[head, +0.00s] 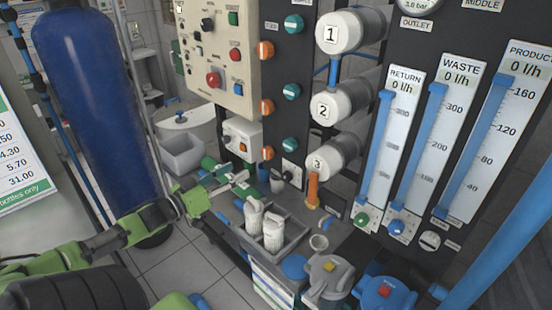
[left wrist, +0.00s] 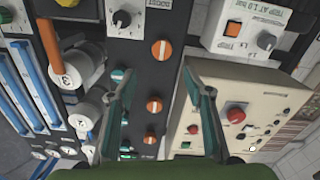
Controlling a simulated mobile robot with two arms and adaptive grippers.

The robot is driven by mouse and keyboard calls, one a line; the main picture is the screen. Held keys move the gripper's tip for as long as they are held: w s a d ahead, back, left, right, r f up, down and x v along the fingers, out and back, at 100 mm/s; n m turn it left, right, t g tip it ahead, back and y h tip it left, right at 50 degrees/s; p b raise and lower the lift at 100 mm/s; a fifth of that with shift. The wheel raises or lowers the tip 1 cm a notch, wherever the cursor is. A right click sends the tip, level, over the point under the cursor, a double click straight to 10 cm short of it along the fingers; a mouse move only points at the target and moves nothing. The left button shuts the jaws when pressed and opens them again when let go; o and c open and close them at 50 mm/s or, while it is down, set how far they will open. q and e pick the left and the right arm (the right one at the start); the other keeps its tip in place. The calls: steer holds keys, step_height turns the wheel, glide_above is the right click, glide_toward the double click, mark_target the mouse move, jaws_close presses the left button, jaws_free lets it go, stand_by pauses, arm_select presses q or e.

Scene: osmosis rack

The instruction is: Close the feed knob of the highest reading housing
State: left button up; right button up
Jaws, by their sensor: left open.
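Three white-capped housings numbered 1 (head: 338,34), 2 (head: 330,107) and 3 (head: 324,162) are stacked on the dark panel in the head view. Left of them is a column of orange knobs: top (head: 265,50), middle (head: 267,106) and bottom (head: 268,153). Teal knobs (head: 291,92) stand in a column beside them. No housing readings are legible. My left gripper (head: 240,182) is low in front of the panel, below the bottom orange knob. In the left wrist view its teal fingers (left wrist: 158,78) are apart and empty, with orange knobs (left wrist: 162,50) showing between them.
A beige control box (head: 215,55) with red buttons is left of the knobs. A grey tray (head: 278,255) with white bottles stands below the panel. An orange handle (head: 313,190) hangs under housing 3. Flow meters (head: 440,130) reading 0 l/h are at right.

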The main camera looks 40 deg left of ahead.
mark_target(265, 155)
arm_select(q)
steer(key=w, duration=1.3)
steer(key=shift+w+d+f, duration=0.1)
steer(key=shift+w+d, duration=0.15)
steer(key=shift+d, duration=0.15)
steer(key=c, duration=1.1)
